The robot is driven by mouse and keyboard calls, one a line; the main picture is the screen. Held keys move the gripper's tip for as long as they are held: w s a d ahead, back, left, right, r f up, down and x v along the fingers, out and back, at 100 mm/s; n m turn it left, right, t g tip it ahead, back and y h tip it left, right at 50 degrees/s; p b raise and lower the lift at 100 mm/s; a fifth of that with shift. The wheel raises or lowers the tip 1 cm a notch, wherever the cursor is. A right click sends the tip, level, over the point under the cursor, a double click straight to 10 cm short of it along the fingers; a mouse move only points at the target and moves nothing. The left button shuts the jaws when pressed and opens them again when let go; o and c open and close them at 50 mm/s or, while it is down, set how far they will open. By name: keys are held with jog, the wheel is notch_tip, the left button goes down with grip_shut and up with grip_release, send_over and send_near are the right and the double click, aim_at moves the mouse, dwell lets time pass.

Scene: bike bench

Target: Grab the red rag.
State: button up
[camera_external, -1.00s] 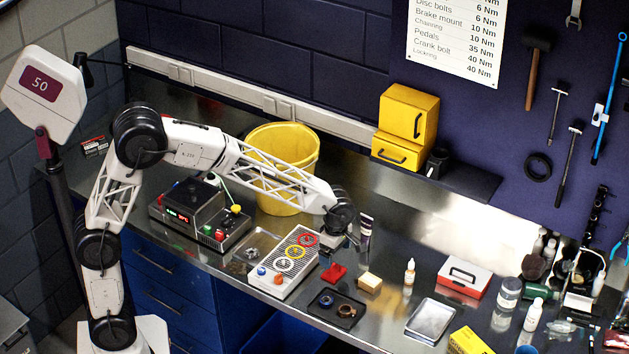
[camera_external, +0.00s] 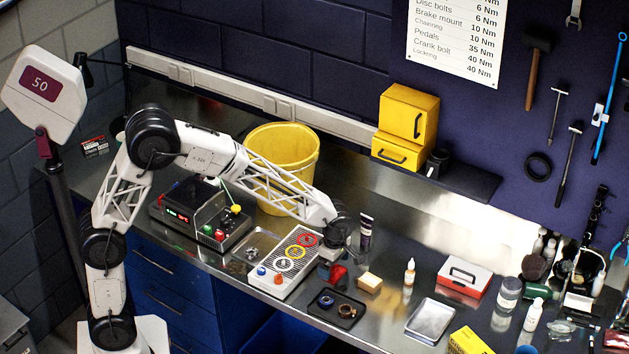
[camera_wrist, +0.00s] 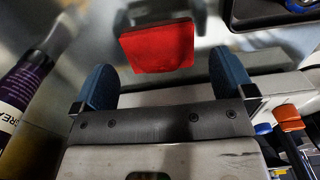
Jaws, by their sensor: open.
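The red rag (camera_external: 337,274) is a small folded red piece on the metal bench, just right of the white box with coloured rings. In the wrist view the rag (camera_wrist: 157,46) lies flat, ahead of and between my finger directions. My gripper (camera_external: 332,262) is low over the rag and partly covers it in the external view. In the wrist view my gripper (camera_wrist: 165,80) is open, its two blue fingers wide apart with nothing between them. I cannot tell the exact height of the fingertips above the bench.
A black tray (camera_external: 324,315) with small rings sits in front of the rag. The white box (camera_external: 271,270) is close on the left, a tan block (camera_external: 369,283) on the right. A dark tube (camera_external: 366,232) stands behind; it also shows at left in the wrist view (camera_wrist: 30,75).

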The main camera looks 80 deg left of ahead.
aim_at(334, 267)
jog(key=shift+f, duration=0.85)
jog(key=c, duration=0.8)
jog(key=shift+r, duration=5.05)
